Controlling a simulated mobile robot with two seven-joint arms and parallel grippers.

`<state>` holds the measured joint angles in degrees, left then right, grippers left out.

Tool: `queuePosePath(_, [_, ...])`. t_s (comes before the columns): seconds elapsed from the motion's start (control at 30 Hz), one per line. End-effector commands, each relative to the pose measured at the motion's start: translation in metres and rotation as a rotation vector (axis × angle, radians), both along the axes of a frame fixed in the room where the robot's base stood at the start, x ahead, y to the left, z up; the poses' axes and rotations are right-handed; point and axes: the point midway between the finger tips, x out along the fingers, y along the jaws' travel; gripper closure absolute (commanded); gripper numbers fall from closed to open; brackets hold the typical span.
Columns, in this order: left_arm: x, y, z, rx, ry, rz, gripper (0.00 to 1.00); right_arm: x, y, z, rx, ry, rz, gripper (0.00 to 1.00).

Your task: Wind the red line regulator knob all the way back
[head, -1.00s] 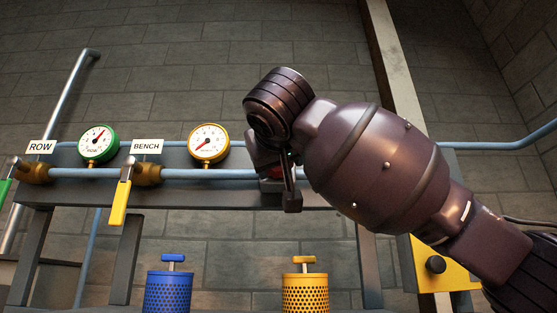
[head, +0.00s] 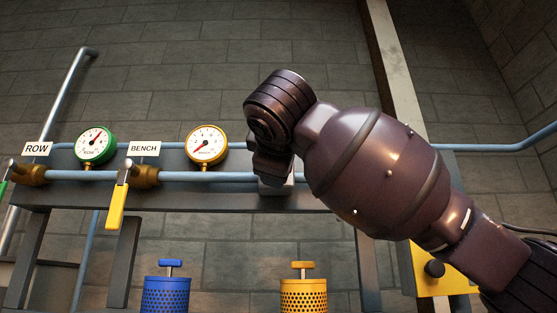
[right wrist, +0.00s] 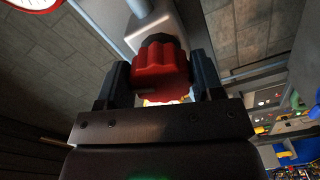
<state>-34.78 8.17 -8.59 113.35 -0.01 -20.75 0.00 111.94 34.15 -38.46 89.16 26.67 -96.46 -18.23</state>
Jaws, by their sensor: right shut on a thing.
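The red regulator knob (right wrist: 160,72) is a ribbed red knob on a pale grey body, seen in the right wrist view. My right gripper (right wrist: 163,85) is shut on it, with a dark finger on each side of the knob. The knob's turn angle is hard to read. My left gripper is out of view.
A green-rimmed gauge (head: 95,145) and a yellow-rimmed gauge (head: 206,144) sit above the pipe (head: 205,176). Blue (head: 167,293) and yellow (head: 303,294) perforated canisters stand below. A yellow box (head: 440,275) is at the right.

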Motion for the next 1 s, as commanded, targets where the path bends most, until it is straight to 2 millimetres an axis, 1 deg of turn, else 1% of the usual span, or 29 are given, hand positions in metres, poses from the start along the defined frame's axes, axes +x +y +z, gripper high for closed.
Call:
queuePosePath(0.2, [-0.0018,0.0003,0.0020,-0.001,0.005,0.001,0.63,0.0002,-0.0005,0.0017,-0.160,-0.002,-0.002,0.63])
queuePosePath(0.4, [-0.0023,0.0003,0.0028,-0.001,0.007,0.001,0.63,0.0002,-0.0004,0.0020,-0.261,-0.001,0.000,0.63])
queuePosePath(0.67, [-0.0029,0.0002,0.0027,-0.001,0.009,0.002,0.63,0.0001,-0.0005,0.0021,-0.323,-0.001,0.000,0.63])
queuePosePath(1.0, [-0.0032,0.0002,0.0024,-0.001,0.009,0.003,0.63,0.0001,-0.0004,0.0020,-0.333,-0.001,0.000,0.63])
